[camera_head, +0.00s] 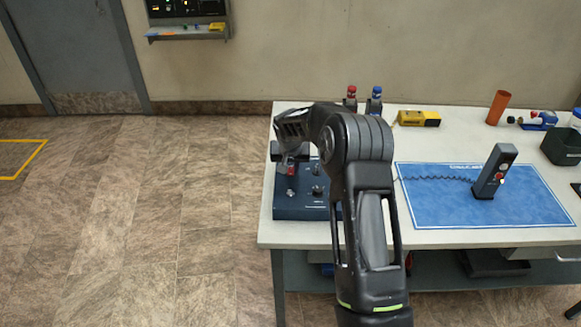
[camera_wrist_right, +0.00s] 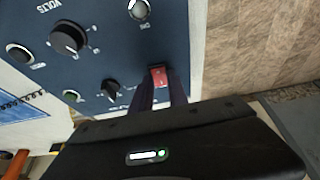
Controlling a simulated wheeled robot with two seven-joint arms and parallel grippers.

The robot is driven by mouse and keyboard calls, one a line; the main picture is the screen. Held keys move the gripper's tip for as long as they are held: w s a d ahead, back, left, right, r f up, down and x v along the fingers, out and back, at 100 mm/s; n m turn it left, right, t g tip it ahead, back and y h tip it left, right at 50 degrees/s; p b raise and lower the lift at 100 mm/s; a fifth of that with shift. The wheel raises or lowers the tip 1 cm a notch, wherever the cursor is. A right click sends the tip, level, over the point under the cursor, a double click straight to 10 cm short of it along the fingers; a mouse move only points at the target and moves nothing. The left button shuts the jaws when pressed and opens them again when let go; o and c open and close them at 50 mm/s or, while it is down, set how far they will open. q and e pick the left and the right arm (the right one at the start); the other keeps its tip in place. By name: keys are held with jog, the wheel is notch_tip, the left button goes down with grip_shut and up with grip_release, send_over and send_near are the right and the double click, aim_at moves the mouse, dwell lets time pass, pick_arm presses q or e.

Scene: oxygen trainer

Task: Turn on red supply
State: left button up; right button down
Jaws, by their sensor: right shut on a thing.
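A dark blue control box (camera_head: 300,207) stands at the left end of the table, with knobs and sockets on its top face. Its panel fills much of the right wrist view (camera_wrist_right: 105,30), with a large black knob (camera_wrist_right: 68,38) marked VOLTS and a smaller black knob (camera_wrist_right: 110,88). A red switch (camera_wrist_right: 158,73) sits near the panel's edge. My right gripper (camera_wrist_right: 160,88) is shut on the red switch, its fingers at either side of it. In the head view my right gripper (camera_head: 290,160) is over the box, partly hiding it. My left gripper is not in view.
A red-topped item (camera_head: 350,98) and a blue-topped item (camera_head: 375,100) stand behind my arm. A yellow tool (camera_head: 418,118), an orange cylinder (camera_head: 497,107) and a dark bin (camera_head: 562,146) are farther right. A grey handheld unit (camera_head: 493,172) stands on a blue mat (camera_head: 440,205).

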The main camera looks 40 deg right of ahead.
aim_at(291, 174)
jog(key=shift+w+d+r+g+y+p, duration=0.2)
jog(key=shift+r+g+y+p, duration=0.1)
jog(key=shift+g+p, duration=0.45)
jog(key=shift+w+d+f+g+y+p, duration=0.1)
jog(key=shift+f+g+y+p, duration=0.05)
jog(key=shift+g+y+p, duration=0.3)
jog(key=c, duration=1.3)
grip_release()
jog(key=r, duration=0.2)
jog(key=r+b, duration=0.1)
jog(key=r, duration=0.1)
jog(key=r+b, duration=0.1)
jog(key=r, duration=0.1)
jog(key=shift+s+a+r, duration=0.35)
jog(key=shift+r, duration=0.5)
